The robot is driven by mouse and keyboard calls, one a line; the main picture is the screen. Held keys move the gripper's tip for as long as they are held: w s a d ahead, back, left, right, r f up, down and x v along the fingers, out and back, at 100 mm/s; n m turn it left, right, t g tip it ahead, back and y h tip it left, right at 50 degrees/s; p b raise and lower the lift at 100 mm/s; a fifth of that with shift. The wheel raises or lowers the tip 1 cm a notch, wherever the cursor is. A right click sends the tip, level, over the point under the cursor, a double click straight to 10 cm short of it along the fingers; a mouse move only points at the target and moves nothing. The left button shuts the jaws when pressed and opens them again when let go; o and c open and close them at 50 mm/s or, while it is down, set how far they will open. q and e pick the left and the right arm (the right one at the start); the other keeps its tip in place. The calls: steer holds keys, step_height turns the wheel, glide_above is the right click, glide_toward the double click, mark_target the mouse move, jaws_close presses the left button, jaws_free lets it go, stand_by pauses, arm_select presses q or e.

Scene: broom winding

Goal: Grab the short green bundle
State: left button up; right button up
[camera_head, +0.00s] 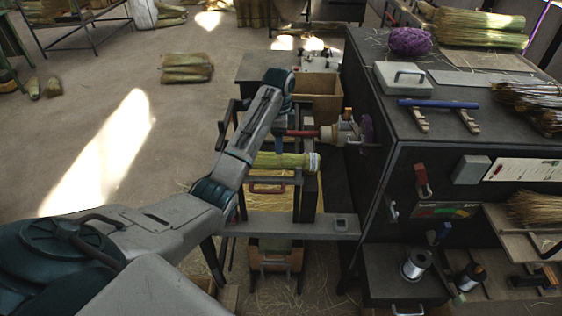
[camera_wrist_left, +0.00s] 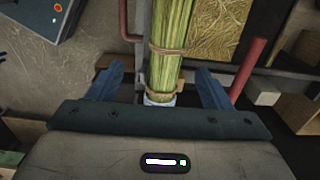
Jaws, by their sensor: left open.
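The short green bundle (camera_head: 280,160) lies sideways on the narrow bench frame, its white-wrapped end to the right. My left arm hides its left part in the head view. In the left wrist view the bundle (camera_wrist_left: 172,40) runs down the middle, bound with thin ties, its pale end near the gripper's palm. My left gripper (camera_wrist_left: 160,82) is open, with one blue finger on each side of the bundle and visible gaps between. In the head view the gripper is mostly hidden behind my own arm. My right gripper is not in view.
A red handle (camera_wrist_left: 248,68) stands right of the gripper in the wrist view. A clamp-like fixture (camera_head: 345,130) sits beyond the bundle. A dark workbench (camera_head: 375,90) stands to the right, holding a purple ball (camera_head: 410,41). Another bundle (camera_head: 187,68) lies on the floor.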

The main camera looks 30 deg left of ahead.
arm_select(q)
steer(key=shift+w+a+r, duration=0.25)
steer(key=shift+w+r, duration=0.05)
steer(key=shift+r, duration=0.1)
steer(key=shift+s+f+b, duration=0.1)
steer(key=shift+f+b, duration=0.2)
steer(key=shift+b, duration=0.25)
steer(key=b, duration=0.2)
glide_above(279, 157)
step_height(279, 157, down, 4)
steer(key=shift+f, duration=0.1)
steer(key=f+p, duration=0.2)
steer(key=f, duration=0.1)
steer(key=f+p, duration=0.1)
steer(key=f, duration=0.1)
steer(key=shift+w, duration=0.4)
steer(key=shift+f, duration=0.25)
steer(key=shift+c, duration=1.3)
steer(key=c, duration=0.8)
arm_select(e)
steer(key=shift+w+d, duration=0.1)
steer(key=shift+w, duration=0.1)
arm_select(q)
steer(key=shift+w+r, duration=0.1)
steer(key=shift+c, duration=0.2)
